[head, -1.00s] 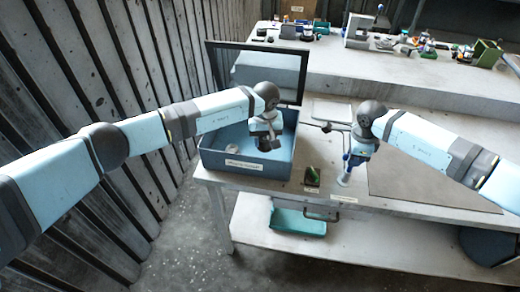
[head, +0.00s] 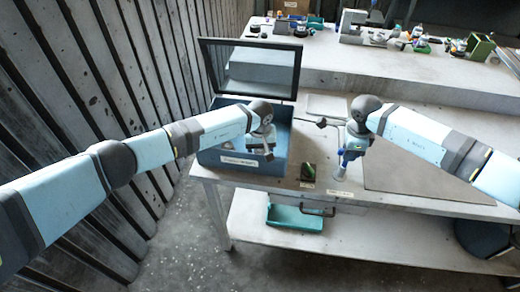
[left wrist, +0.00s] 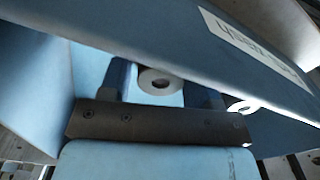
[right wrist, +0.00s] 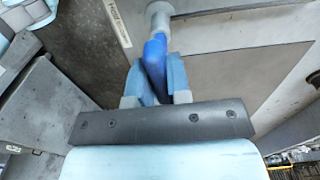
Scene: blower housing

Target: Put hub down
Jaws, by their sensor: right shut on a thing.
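My left gripper (head: 264,152) is low inside the blue open-lidded box (head: 222,172), near its front wall. In the left wrist view its fingers (left wrist: 165,90) stand apart, with a pale ring-faced round part (left wrist: 158,82), likely the hub, between them. I see no clear grip on it. A second ring-faced part (left wrist: 240,105) lies to the right, partly hidden by the box wall. My right gripper (right wrist: 155,85) is shut on a blue-handled tool (right wrist: 155,55) with a pale round end. In the head view that tool is upright over the table's front edge area (head: 341,184).
A small green item (head: 308,170) sits on the table between the box and the right gripper. A brown-grey mat (head: 420,175) lies to the right. Several parts stand on the back bench. A teal bin (head: 295,217) is on the lower shelf.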

